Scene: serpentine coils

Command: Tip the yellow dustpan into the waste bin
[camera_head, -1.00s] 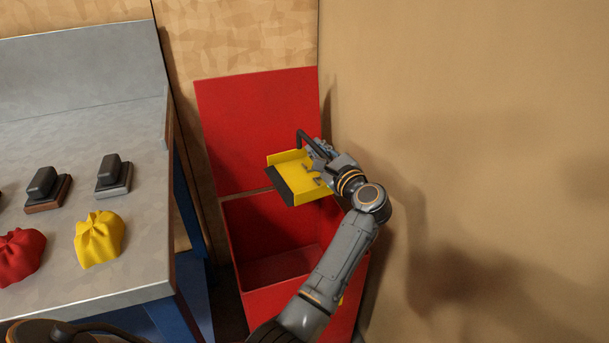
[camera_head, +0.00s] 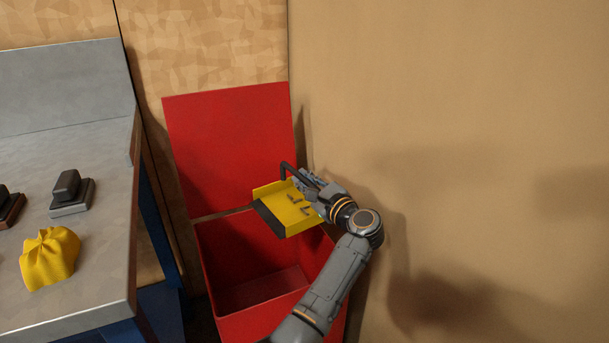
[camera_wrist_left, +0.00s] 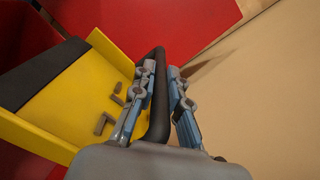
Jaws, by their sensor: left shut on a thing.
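The yellow dustpan (camera_head: 287,222) with a dark front lip is held above the open red waste bin (camera_head: 206,262), over its right rear part. My left gripper (camera_head: 308,183) is shut on the dustpan's black handle; the wrist view shows the fingers (camera_wrist_left: 162,95) on both sides of the handle (camera_wrist_left: 160,120). Several small brown-grey bits (camera_head: 306,210) lie on the pan, and they also show in the left wrist view (camera_wrist_left: 104,122). The pan looks roughly level, its dark lip pointing left. The bin's interior looks empty where visible. My right gripper is not in view.
The bin's red lid (camera_head: 230,140) stands open at the back. A tan wall (camera_head: 450,110) is close on the right. A grey workbench (camera_head: 90,260) on the left holds a yellow bag (camera_head: 49,258) and dark block-like items (camera_head: 71,190).

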